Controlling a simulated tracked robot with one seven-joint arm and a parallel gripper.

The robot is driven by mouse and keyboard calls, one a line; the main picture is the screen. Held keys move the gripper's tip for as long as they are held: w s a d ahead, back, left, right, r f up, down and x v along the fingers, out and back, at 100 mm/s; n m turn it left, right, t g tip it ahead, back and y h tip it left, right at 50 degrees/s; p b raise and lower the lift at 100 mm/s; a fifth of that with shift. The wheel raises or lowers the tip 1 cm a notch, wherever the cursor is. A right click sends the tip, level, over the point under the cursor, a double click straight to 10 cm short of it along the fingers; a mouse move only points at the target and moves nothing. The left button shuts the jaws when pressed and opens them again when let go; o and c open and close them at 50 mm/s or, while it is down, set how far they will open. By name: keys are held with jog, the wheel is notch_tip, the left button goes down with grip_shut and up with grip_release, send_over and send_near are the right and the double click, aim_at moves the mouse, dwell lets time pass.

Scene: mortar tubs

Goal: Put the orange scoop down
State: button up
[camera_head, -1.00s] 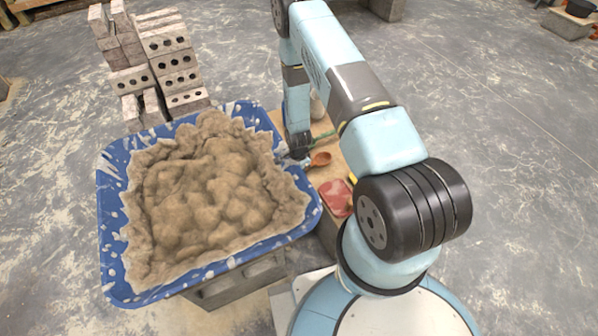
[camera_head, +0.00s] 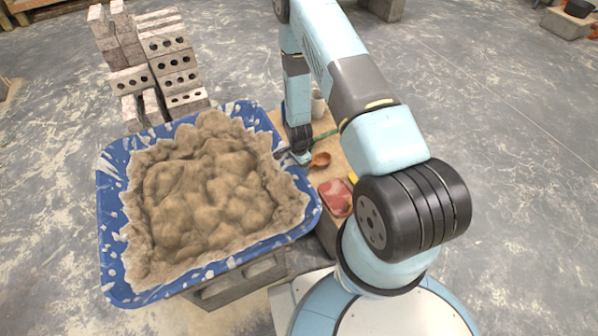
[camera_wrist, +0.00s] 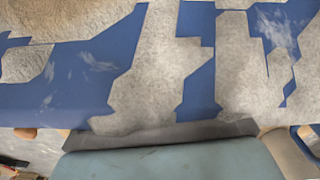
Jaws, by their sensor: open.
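The orange scoop (camera_head: 320,160) lies on the wooden board to the right of the blue tub in the head view. Its bowl shows, and its handle side is partly hidden by my gripper. My gripper (camera_head: 302,158) is open, low between the tub's right rim and the scoop. Its fingertips are too small to make out, and I cannot tell whether they touch the scoop. The wrist view is filled mostly by a blue, mortar-splashed surface, with no clear sight of the scoop.
The blue tub (camera_head: 112,252) full of mortar stands close to the left of my gripper. On the wooden board (camera_head: 327,125) are a reddish block (camera_head: 335,197) and a pale cup (camera_head: 318,104). Bricks (camera_head: 168,62) are stacked behind the tub. Open floor lies to the right.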

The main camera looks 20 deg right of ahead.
notch_tip(320, 180, up, 10)
jog(key=shift+w+a, duration=0.15)
jog(key=shift+w, duration=0.25)
jog(key=shift+f, duration=0.1)
dwell(0.4)
notch_tip(320, 180, up, 38)
jog(key=s+d+n+t, duration=0.1)
jog(key=s+n+t, duration=0.15)
jog(key=n, duration=0.45)
jog(key=s+d+r+n+t, duration=0.2)
jog(key=s+r+n, duration=0.4)
jog(key=s+r, duration=1.4)
jog(key=s+t, duration=0.1)
jog(key=s, duration=0.3)
jog(key=shift+r+n, duration=0.3)
jog(key=shift+s+d, duration=0.1)
jog(key=shift+s, duration=0.55)
jog(key=shift+c, duration=0.3)
